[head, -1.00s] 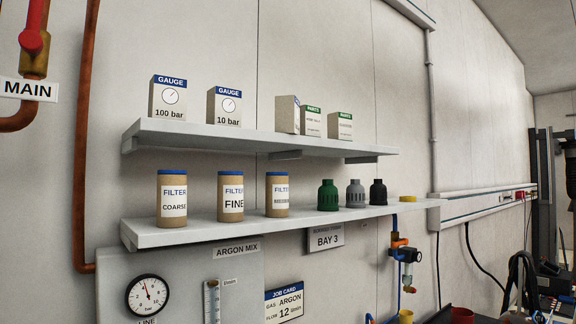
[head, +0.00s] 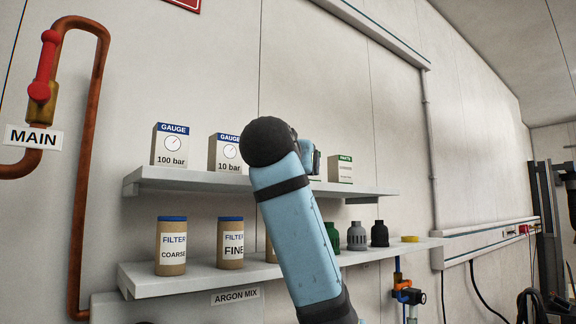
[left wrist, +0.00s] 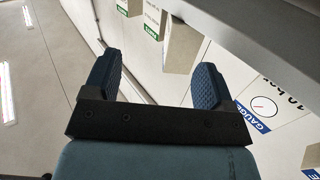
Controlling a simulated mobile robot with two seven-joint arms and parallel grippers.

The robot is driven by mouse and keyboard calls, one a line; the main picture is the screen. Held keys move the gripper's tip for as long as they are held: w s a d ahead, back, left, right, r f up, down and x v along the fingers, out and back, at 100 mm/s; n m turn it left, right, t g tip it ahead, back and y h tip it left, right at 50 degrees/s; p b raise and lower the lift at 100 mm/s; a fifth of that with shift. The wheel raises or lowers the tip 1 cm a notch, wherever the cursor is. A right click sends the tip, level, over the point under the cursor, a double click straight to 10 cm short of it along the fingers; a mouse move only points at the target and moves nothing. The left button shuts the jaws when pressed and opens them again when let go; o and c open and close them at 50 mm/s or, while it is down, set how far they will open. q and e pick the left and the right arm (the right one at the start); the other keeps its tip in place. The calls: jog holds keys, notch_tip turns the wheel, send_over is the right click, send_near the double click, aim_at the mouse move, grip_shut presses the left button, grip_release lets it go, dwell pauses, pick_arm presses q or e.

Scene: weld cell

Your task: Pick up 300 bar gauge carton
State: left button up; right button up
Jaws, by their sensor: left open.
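No carton reading 300 bar is legible. In the head view, gauge cartons marked 100 bar (head: 169,146) and 10 bar (head: 225,153) stand on the upper shelf, left of my arm. A plain-sided carton (left wrist: 182,46) shows in the left wrist view between the 10 bar carton and the green-labelled ones; its label is turned away, and my arm hides it in the head view. My left gripper (left wrist: 155,78) is open and empty, its fingertips pointing toward the cartons, apart from them. My right gripper is not in view.
The upper shelf (head: 150,180) also holds a green-labelled parts carton (head: 340,170). The shelf edge (left wrist: 240,40) runs close beside my fingers in the wrist view. Filter cans (head: 172,246) and dark fittings (head: 357,236) stand on the lower shelf (head: 200,279).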

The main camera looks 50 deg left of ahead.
pick_arm(q)
jog(key=s+r, duration=0.3)
jog(key=s, duration=0.1)
jog(key=shift+n, duration=0.4)
jog(key=p+x, duration=0.1)
jog(key=x, duration=0.3)
jog(key=p+x, duration=0.2)
jog(key=x, duration=0.3)
jog(key=a+p+x, duration=0.1)
jog(key=p+x, duration=0.1)
jog(key=x, duration=0.3)
jog(key=shift+s, duration=0.25)
jog(key=shift+w+a, duration=0.1)
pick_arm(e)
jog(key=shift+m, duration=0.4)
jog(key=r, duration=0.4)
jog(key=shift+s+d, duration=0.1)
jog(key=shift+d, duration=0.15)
pick_arm(q)
jog(key=c, duration=1)
jog(key=shift+c, duration=0.4)
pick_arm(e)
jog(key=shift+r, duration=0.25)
pick_arm(q)
jog(key=shift+r, duration=0.1)
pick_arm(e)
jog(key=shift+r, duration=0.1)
